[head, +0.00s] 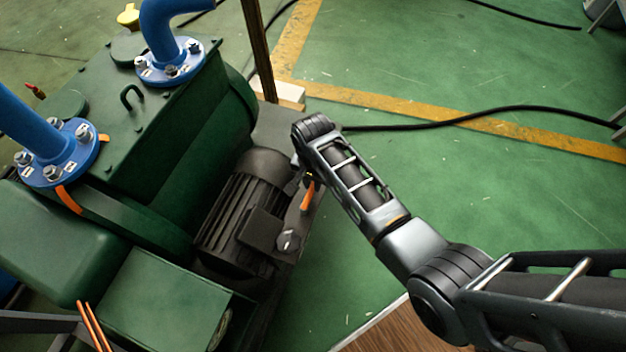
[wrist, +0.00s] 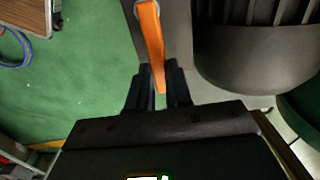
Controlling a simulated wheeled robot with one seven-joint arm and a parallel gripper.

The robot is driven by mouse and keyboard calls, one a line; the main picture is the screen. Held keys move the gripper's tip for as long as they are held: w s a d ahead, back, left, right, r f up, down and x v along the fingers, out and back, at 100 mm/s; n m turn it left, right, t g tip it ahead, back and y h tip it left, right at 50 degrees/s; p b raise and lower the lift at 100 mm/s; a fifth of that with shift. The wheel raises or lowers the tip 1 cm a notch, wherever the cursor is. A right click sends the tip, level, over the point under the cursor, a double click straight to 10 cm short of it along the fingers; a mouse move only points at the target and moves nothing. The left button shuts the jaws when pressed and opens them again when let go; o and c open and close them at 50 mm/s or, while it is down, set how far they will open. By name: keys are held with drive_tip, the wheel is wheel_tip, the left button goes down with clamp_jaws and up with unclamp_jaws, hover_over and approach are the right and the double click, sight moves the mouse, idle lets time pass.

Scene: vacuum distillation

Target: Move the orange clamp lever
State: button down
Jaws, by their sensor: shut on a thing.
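The orange clamp lever (head: 308,195) shows in the head view beside the dark motor, low at its right end. In the wrist view the lever (wrist: 151,40) runs down from the top, and its lower tip lies between the two fingers. My gripper (wrist: 158,84) is shut on the lever near that tip. In the head view my arm hides most of the gripper, and only the lever's lower part shows beneath the wrist.
The dark ribbed motor (head: 243,208) stands left of the lever, against the green pump housing (head: 170,130). Blue pipes (head: 30,125) rise from flanges on the housing. A black cable (head: 480,117) crosses the green floor. The floor right of the motor is open.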

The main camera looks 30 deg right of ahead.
drive_tip(key=shift+s+d, duration=0.1)
drive_tip(key=shift+s, duration=0.05)
drive_tip(key=m+p, duration=0.1)
drive_tip(key=s+m+p, duration=0.1)
drive_tip(key=m+p, duration=0.1)
drive_tip(key=shift+s+d+r+m+p, duration=0.2)
drive_tip(key=shift+s+d+m+p, duration=0.1)
drive_tip(key=shift+s+d+m, duration=0.1)
drive_tip(key=shift+s+a+f+m+p, duration=0.15)
drive_tip(key=shift+s+m+p, duration=0.8)
drive_tip(key=shift+m, duration=0.7)
drive_tip(key=shift+s+a+m+p, duration=0.1)
drive_tip(key=shift+s+m+p, duration=0.8)
drive_tip(key=shift+m, duration=0.8)
drive_tip(key=shift+s+a+f+m+p, duration=0.15)
drive_tip(key=shift+s+m+p, duration=0.55)
drive_tip(key=shift+m+p, duration=0.7)
drive_tip(key=shift+m, duration=0.35)
drive_tip(key=c, duration=1)
unclamp_jaws()
drive_tip(key=shift+r, duration=0.1)
drive_tip(key=shift+c, duration=0.2)
